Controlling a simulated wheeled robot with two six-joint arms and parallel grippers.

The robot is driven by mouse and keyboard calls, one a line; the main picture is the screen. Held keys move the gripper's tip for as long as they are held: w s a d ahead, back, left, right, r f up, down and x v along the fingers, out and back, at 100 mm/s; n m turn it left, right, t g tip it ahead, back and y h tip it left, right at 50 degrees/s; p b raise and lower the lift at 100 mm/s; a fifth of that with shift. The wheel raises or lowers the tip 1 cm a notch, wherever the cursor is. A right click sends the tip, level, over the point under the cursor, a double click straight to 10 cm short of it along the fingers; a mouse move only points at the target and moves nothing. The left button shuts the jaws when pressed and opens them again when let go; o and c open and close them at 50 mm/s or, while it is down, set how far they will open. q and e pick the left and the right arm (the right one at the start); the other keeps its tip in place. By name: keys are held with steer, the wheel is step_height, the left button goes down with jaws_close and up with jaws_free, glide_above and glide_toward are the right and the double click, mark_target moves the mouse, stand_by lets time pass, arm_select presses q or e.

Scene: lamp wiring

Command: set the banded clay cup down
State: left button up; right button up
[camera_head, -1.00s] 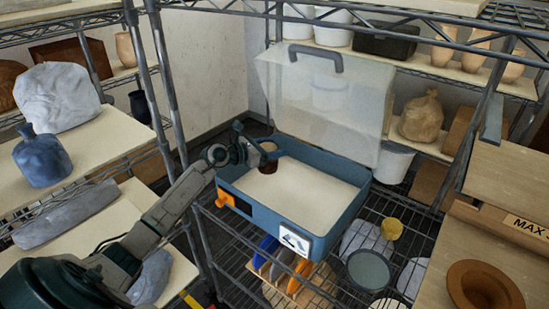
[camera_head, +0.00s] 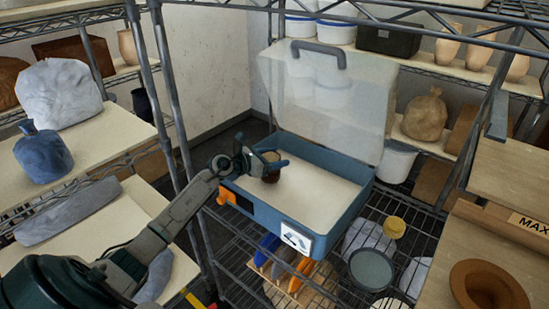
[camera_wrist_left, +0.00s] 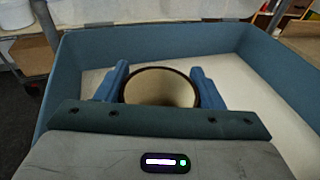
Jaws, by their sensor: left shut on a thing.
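The banded clay cup (camera_head: 271,171) is brown with a paler rim and is upright between the fingers of my left gripper (camera_head: 273,162). The left gripper is shut on it, over the left back part of the blue box (camera_head: 325,235). In the left wrist view the cup's round mouth (camera_wrist_left: 160,88) faces up, with a blue finger on each side. The box has a pale floor (camera_head: 316,195) and its clear lid (camera_head: 325,100) stands open. I cannot tell whether the cup's base touches the floor. My right gripper is out of view.
The box sits on a wire shelf with metal posts (camera_head: 172,95) close to my left arm. Below are colored plates (camera_head: 280,262) in a rack and a round bowl (camera_head: 370,268). A brown clay piece (camera_head: 488,287) lies at the right. The box floor right of the cup is clear.

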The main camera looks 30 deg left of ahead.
arm_select(q)
steer(key=o, duration=1.1)
steer(key=shift+o, duration=0.2)
steer(key=shift+r+p, duration=0.5)
steer(key=shift+r, duration=0.1)
steer(key=shift+s+a+r, duration=0.1)
steer(key=shift+s+a, duration=0.05)
steer(key=b+v, duration=0.4)
steer(key=v, duration=0.7)
steer(key=shift+s, duration=0.25)
steer(key=shift+s+r, duration=0.1)
